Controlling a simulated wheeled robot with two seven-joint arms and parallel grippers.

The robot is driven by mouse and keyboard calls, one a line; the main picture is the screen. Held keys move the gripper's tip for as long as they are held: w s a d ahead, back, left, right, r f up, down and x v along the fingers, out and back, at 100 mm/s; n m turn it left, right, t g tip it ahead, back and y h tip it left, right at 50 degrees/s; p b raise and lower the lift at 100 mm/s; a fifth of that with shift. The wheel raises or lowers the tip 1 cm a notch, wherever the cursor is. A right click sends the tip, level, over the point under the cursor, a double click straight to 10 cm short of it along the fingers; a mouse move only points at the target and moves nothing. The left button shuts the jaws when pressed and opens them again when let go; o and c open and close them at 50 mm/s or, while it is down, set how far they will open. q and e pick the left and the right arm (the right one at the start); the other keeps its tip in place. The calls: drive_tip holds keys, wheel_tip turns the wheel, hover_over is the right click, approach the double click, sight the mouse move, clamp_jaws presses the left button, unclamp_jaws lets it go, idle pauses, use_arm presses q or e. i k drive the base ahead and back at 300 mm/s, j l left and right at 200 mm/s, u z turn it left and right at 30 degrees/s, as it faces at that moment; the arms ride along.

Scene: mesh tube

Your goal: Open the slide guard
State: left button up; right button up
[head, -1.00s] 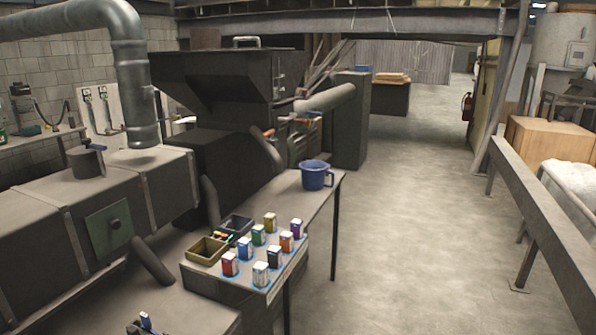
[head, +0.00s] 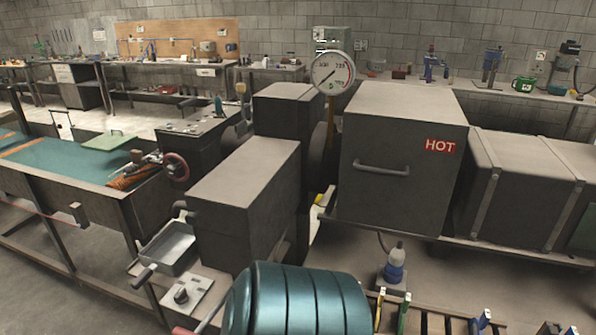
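I cannot tell for certain which part is the slide guard. A dark grey box (head: 402,157) with a bar handle (head: 381,167) on its front and a red HOT label (head: 441,146) stands right of centre in the head view. Left of it is a plain, long grey housing (head: 243,195), closed on the sides I see. A small metal tray (head: 171,248) with a handle juts out at its near left. Neither of my grippers is in view.
A teal banded drum (head: 296,302) fills the bottom centre. A round dial gauge (head: 332,73) stands on a yellow post. A long bench with a teal bed (head: 75,158) runs along the left. A bottle (head: 396,262) stands near the bottom right. Open floor shows at lower left.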

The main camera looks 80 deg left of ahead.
sight(236, 199)
drive_tip(key=u, duration=3.15)
